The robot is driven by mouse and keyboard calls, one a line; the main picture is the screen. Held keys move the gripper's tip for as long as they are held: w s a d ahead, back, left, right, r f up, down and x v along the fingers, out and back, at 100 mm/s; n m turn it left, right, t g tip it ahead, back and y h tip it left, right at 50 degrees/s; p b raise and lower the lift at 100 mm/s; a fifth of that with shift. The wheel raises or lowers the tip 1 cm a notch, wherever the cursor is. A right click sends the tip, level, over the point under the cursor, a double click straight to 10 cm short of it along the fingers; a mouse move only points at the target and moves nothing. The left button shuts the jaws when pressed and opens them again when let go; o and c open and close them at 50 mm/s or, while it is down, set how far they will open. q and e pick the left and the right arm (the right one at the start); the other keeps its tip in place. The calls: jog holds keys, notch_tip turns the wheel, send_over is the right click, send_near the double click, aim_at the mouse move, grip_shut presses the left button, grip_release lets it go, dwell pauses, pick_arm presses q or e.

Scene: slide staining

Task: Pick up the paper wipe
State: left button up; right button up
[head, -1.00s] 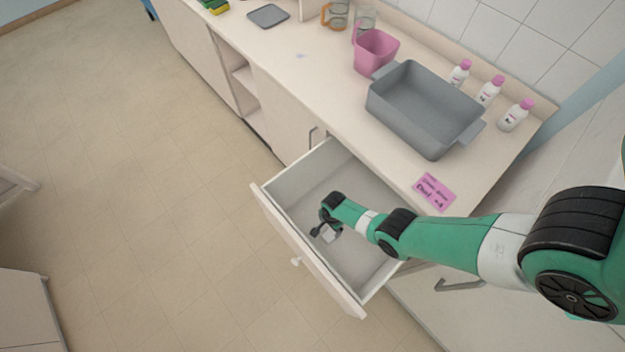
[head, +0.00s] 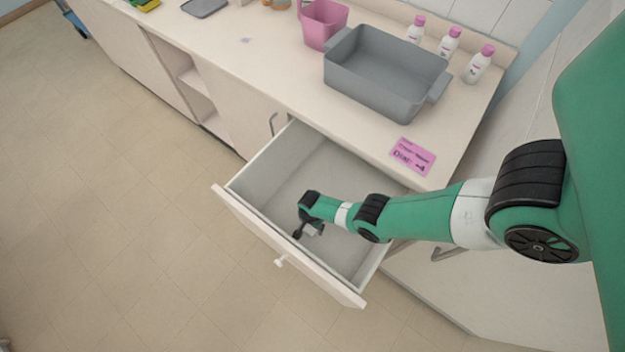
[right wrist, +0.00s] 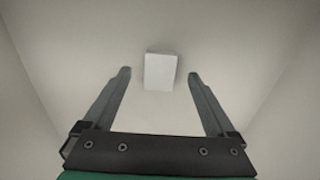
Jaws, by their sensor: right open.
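The paper wipe (right wrist: 160,72) is a small white rectangle on the drawer floor in the right wrist view. It lies just beyond and between the fingertips of my right gripper (right wrist: 158,76), and no finger touches it in that view. My right gripper (head: 308,231) is open and reaches down into the pulled-out drawer (head: 335,183) in the head view. In the head view I cannot make out the wipe apart from the gripper. My left gripper is not in view.
The drawer's front panel (head: 290,250) and side walls surround my right gripper. On the counter above stand a grey tub (head: 375,95), a pink jug (head: 323,27) and white bottles with pink caps (head: 479,66). A pink label card (head: 412,156) lies near the counter edge.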

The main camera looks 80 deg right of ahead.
aim_at(311, 228)
notch_tip(311, 228, down, 3)
jog(key=shift+f+b, duration=0.1)
jog(key=shift+b, duration=0.65)
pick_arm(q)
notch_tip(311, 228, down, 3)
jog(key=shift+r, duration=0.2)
pick_arm(e)
jog(key=shift+r, duration=0.2)
grip_shut()
pick_arm(q)
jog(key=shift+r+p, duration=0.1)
jog(key=shift+p, duration=0.2)
pick_arm(e)
jog(key=shift+r, duration=0.1)
pick_arm(q)
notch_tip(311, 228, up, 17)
jog(key=p, duration=1.7)
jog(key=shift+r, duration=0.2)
pick_arm(e)
notch_tip(311, 228, up, 18)
